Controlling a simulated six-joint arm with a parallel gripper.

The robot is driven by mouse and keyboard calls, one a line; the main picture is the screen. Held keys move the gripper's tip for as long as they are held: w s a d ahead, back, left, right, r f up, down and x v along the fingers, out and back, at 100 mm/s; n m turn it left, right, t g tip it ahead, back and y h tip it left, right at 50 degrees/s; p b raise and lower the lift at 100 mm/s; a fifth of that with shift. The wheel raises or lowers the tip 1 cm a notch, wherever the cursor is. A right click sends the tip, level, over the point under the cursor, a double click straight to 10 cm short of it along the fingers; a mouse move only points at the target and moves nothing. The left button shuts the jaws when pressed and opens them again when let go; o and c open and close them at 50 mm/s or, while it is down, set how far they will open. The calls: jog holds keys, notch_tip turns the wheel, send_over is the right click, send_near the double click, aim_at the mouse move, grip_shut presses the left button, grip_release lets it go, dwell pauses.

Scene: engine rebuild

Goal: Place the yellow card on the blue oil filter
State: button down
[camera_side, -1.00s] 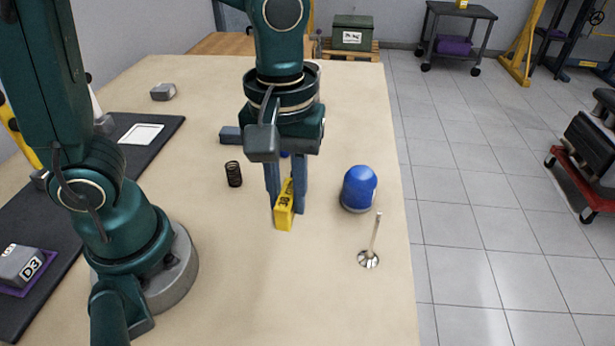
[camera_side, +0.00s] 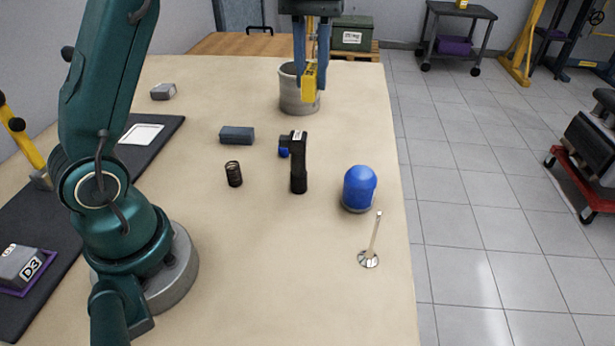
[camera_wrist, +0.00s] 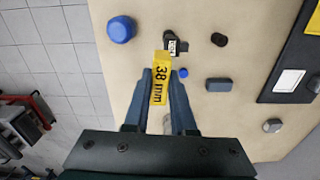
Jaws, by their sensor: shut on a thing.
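My gripper (camera_side: 311,80) is shut on the yellow card (camera_side: 309,83), which it holds well above the table. In the wrist view the card (camera_wrist: 160,82) reads "38 mm" and sits between the two fingers (camera_wrist: 160,95). The blue oil filter (camera_side: 359,188) stands upright on the table near its right edge, with a rounded top. It also shows in the wrist view (camera_wrist: 121,29), at the upper left and apart from the card. In the side view my gripper is farther back than the filter and to its left.
A grey cylinder (camera_side: 298,97) stands behind the card. A black upright part (camera_side: 298,165), a small blue item (camera_side: 283,152), a spring (camera_side: 233,174), a grey-blue block (camera_side: 237,135) and a valve (camera_side: 369,257) are on the table (camera_side: 270,270). A dark mat (camera_side: 60,225) lies left.

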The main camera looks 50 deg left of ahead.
jog(key=shift+w+a+f+n, duration=0.15)
jog(key=shift+a, duration=0.3)
jog(key=shift+w+a+f+n, duration=0.1)
jog(key=shift+w+a+n, duration=0.05)
jog(key=shift+a, duration=0.25)
jog(key=shift+a+f, duration=0.2)
send_over(362, 171)
notch_tip(362, 171, down, 7)
jog(key=shift+f, duration=1.95)
jog(key=shift+f, duration=0.15)
jog(key=c, duration=0.7)
grip_release()
jog(key=shift+c, duration=0.2)
